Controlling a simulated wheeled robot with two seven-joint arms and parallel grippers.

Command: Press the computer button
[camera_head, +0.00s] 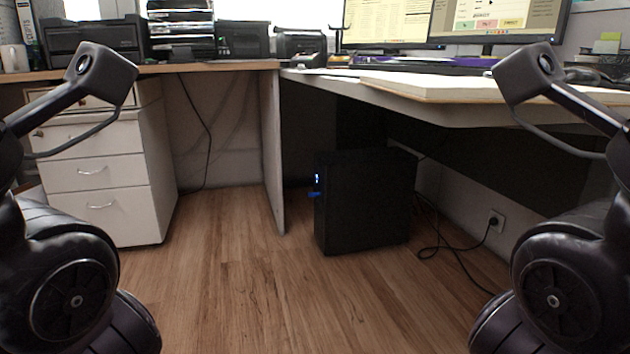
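A black computer tower (366,203) stands upright on the wooden floor under the desk, right of the middle. Small blue lights (317,180) glow on its narrow front edge, which faces left; the button itself is too small to tell apart. My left arm comes in at the left edge and my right arm at the right edge. Both are bent up, well apart from the tower. I make out no gripper fingers on either arm.
The desk top (455,88) overhangs the tower, and a thin support panel (272,150) stands just left of it. A white drawer cabinet (98,175) is at the left. Cables and a wall socket (496,220) are at the right. The floor (245,300) in front is clear.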

